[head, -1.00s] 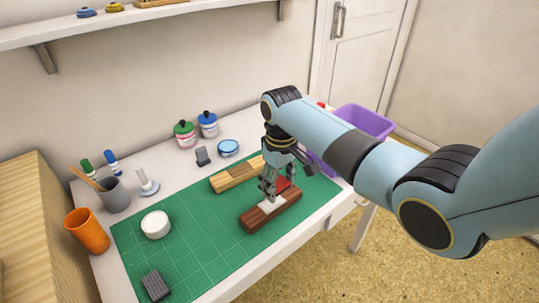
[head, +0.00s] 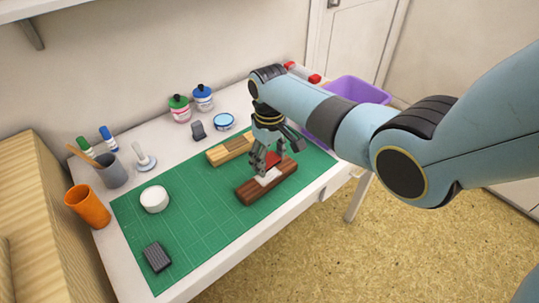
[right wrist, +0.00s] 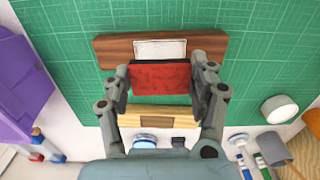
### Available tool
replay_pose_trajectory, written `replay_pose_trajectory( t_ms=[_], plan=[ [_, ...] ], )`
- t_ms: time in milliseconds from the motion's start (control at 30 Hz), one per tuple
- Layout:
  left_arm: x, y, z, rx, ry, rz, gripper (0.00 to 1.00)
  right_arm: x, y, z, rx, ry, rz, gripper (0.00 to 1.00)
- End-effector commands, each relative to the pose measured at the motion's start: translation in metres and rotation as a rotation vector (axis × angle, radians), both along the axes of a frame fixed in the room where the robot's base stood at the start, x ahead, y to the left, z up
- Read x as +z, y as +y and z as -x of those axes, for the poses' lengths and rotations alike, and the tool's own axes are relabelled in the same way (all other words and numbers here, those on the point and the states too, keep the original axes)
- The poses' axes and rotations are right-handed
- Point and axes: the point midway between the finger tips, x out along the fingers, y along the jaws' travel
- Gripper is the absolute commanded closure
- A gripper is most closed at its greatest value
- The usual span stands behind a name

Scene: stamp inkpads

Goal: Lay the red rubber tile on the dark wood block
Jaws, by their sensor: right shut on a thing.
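The red rubber tile (right wrist: 160,78) is held between the fingers of my right gripper (right wrist: 161,78) in the right wrist view. In the head view, the tile (head: 275,158) shows partly behind the fingers of my right gripper (head: 262,165). The dark wood block (head: 250,191) lies on the green mat under and beside the gripper. A white patch (head: 269,177) is on top of the block. In the right wrist view, the tile partly overlaps the near edge of the block (right wrist: 115,49), below the white patch (right wrist: 160,48). I cannot tell whether they touch. My left gripper is not in view.
A lighter wood block (head: 220,154) lies close behind the dark one. A white tub (head: 154,200) and a dark grey block (head: 157,257) are on the green mat (head: 200,235). A purple bin (head: 357,90) stands at right. The mat's front middle is clear.

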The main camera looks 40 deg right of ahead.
Motion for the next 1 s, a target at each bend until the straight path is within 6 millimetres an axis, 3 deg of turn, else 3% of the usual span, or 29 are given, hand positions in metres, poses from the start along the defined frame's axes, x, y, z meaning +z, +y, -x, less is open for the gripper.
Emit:
replay_pose_trajectory(
  t_ms=[400, 933, 967, 1000],
  plan=[
    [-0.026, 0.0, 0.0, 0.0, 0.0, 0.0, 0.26, -0.036, 0.0, 0.0, 0.0, 0.0, 0.0, 0.65],
    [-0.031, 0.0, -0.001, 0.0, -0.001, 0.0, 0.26, -0.044, 0.0, 0.0, 0.0, 0.0, 0.0, 0.65],
    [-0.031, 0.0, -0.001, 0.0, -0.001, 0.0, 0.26, -0.044, 0.0, 0.0, 0.0, 0.0, 0.0, 0.4],
    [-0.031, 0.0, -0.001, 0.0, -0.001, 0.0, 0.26, -0.044, 0.0, 0.0, 0.0, 0.0, 0.0, 0.34]
  ],
)
